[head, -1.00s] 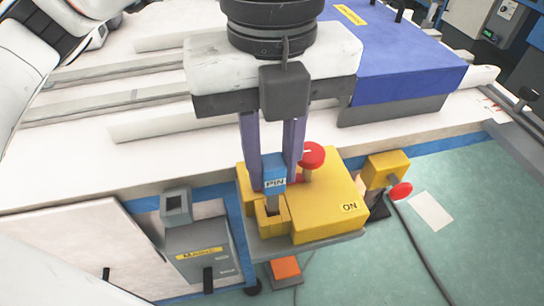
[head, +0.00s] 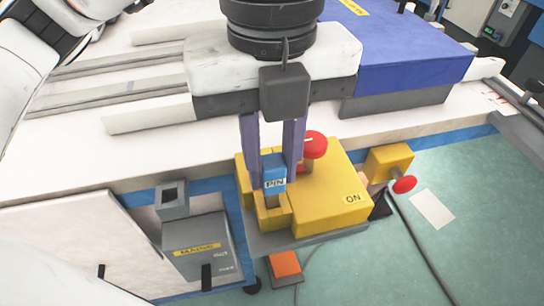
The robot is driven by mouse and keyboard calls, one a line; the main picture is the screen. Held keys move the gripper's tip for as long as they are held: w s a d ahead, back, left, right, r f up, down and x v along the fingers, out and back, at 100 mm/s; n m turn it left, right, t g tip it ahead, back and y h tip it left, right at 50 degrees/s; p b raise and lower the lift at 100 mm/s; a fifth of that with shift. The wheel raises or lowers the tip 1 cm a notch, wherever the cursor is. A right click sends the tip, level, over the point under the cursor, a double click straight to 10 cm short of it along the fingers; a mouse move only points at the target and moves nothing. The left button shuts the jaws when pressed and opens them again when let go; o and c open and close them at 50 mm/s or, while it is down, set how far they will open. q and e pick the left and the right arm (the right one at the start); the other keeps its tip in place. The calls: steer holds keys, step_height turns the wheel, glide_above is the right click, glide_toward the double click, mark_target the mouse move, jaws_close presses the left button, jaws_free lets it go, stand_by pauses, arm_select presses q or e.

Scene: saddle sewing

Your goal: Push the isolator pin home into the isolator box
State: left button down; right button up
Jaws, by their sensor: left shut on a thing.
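The isolator box (head: 325,205) is yellow, with a red mushroom knob on top and an "ON" label, and sits on a grey plate at the table's front edge. The isolator pin (head: 274,174) has a blue head marked "PIN" and stands upright over the yellow socket (head: 273,219) at the box's front left. Its grey shank shows above the socket; its lower end is hidden. My left gripper (head: 273,168) points down, its two purple fingers shut on the blue head. My right gripper is not in view.
The red knob (head: 314,145) stands close to the right finger. A grey box (head: 202,250) is to the left. A yellow unit with a red button (head: 404,184) is to the right. A blue block (head: 400,55) lies behind on the white table.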

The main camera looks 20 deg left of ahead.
arm_select(q)
steer(key=shift+f+b, duration=0.35)
steer(key=shift+f, duration=0.1)
steer(key=shift+f+b, duration=0.7)
steer(key=shift+f, duration=0.05)
steer(key=c, duration=1.5)
jaws_free()
steer(key=shift+o, duration=0.2)
